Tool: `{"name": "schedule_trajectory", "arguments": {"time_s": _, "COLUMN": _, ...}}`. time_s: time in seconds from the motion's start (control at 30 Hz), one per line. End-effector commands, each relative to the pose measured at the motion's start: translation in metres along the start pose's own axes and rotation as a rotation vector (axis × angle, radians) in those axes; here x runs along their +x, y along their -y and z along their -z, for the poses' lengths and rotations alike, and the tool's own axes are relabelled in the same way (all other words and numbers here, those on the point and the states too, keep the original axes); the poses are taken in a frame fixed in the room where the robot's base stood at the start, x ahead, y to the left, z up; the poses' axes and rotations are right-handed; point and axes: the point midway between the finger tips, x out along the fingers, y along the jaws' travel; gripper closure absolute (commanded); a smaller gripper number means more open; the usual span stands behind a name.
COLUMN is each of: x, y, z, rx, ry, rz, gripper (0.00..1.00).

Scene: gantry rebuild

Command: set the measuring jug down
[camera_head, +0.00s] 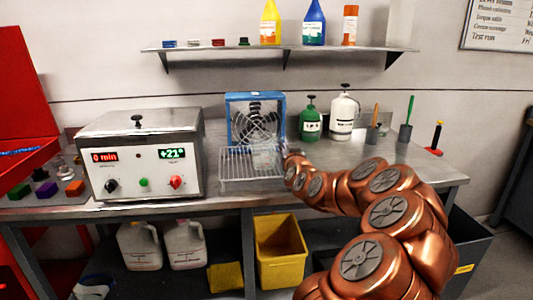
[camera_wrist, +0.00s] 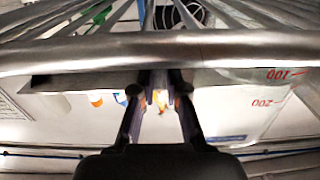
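The clear measuring jug (camera_head: 268,160) is faint in the head view, over the right part of the wire rack (camera_head: 243,183) and in front of the blue fan. My gripper (camera_head: 288,158) is at its right side. In the wrist view, the jug (camera_wrist: 235,105) fills much of the right side, with red marks 100 and 200. My gripper's fingers (camera_wrist: 160,92) close in on a narrow part in front of it, apparently the handle. The fingertips are partly hidden. I cannot tell whether the jug's base touches the rack.
A blue-framed fan (camera_head: 255,118) stands behind the rack. A metal heating box (camera_head: 140,155) is left of it. Green (camera_head: 310,122) and white (camera_head: 342,118) bottles stand behind right. A shelf (camera_head: 280,48) runs above.

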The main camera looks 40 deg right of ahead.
Motion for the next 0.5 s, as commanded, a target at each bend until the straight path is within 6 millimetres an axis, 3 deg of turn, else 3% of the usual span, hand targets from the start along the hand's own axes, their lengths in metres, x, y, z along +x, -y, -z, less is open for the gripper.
{"name": "schedule_trajectory", "arguments": {"time_s": 0.1, "x": -0.0001, "y": 0.0, "z": -0.0002, "rx": 0.0, "ry": 0.0, "rz": 0.0, "gripper": 1.0}}
{"name": "schedule_trajectory", "arguments": {"time_s": 0.5, "x": -0.0001, "y": 0.0, "z": -0.0005, "rx": 0.0, "ry": 0.001, "rz": 0.0, "gripper": 1.0}}
